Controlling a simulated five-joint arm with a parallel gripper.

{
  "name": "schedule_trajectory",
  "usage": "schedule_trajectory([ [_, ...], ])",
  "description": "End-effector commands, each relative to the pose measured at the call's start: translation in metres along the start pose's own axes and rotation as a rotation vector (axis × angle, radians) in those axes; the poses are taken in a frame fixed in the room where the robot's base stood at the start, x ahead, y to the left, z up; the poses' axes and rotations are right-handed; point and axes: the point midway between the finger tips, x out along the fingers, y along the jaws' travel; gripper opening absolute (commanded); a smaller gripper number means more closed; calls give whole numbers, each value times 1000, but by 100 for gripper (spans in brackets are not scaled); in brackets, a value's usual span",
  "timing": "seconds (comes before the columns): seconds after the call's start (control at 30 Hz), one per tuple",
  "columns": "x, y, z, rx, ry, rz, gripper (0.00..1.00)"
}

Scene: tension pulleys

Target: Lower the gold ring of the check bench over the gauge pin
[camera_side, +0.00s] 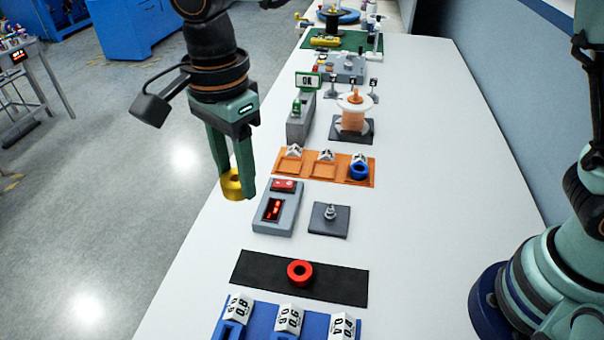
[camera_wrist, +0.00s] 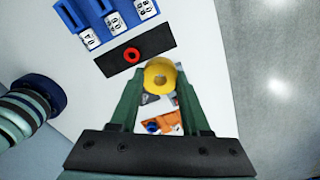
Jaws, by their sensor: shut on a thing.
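My gripper (camera_side: 240,187) is shut on the gold ring (camera_side: 231,189) and holds it up at the left edge of the table in the side view. In the wrist view the gold ring (camera_wrist: 151,73) sits between the two fingertips, with its hole showing. The gauge pin (camera_side: 330,212) is a short metal post upright on a dark square plate (camera_side: 316,226). The pin is bare, and the ring is well to its left in the side view. I cannot make out the pin in the wrist view.
A grey box with a red display (camera_side: 289,215) stands between ring and plate in the side view. An orange tray (camera_side: 312,181) holds a blue ring (camera_side: 359,172). A red ring (camera_side: 299,273) lies on a black mat (camera_side: 343,284). The table right of the pin is clear.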

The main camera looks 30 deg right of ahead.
Motion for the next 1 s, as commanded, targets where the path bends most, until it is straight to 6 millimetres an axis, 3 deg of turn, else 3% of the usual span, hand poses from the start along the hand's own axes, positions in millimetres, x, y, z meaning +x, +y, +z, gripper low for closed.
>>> schedule_trajectory([
  [0.7, -40, 0, 0, 0, -2, -3, 0],
  [1.0, -44, 0, 0, 0, -1, -2, 0],
])
